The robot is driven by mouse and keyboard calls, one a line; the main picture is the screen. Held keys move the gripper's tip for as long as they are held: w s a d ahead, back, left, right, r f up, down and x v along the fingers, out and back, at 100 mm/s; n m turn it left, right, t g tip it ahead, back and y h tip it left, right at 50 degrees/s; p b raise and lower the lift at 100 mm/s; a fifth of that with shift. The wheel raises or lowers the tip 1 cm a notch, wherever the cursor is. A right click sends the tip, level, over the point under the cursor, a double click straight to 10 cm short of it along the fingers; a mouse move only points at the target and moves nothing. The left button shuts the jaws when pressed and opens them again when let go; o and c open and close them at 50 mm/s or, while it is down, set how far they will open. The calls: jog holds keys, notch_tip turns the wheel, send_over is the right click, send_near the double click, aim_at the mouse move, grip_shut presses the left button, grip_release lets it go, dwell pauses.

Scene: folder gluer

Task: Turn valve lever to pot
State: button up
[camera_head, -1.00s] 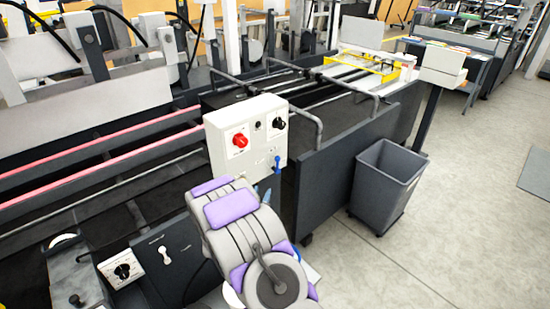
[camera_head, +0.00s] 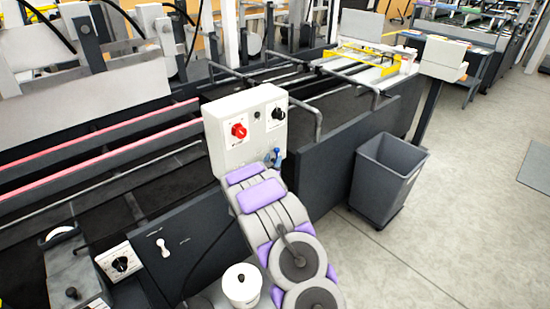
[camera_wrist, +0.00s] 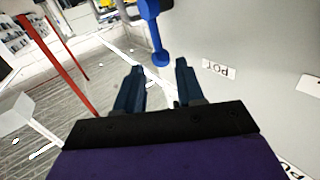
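The blue valve lever (camera_wrist: 155,35) sticks out on the grey-white control box face in the wrist view, its rounded end pointing toward my fingers. In the head view the lever (camera_head: 277,155) is at the box's lower right edge, partly covered by my wrist. My gripper (camera_wrist: 158,75) is open and empty. Its two dark blue fingers stand apart, with the lever's end just ahead of the gap between them. Contact between fingers and lever cannot be told.
The control box (camera_head: 222,150) carries a red knob (camera_head: 239,131) and a black knob (camera_head: 279,114). A white lidded pot (camera_head: 242,288) stands beside my arm. A grey bin (camera_head: 385,182) stands right of the dark machine panel (camera_head: 330,165).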

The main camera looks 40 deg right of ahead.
aim_at(276, 153)
jog(key=shift+x, duration=1.9)
jog(key=shift+c, duration=0.4)
grip_shut()
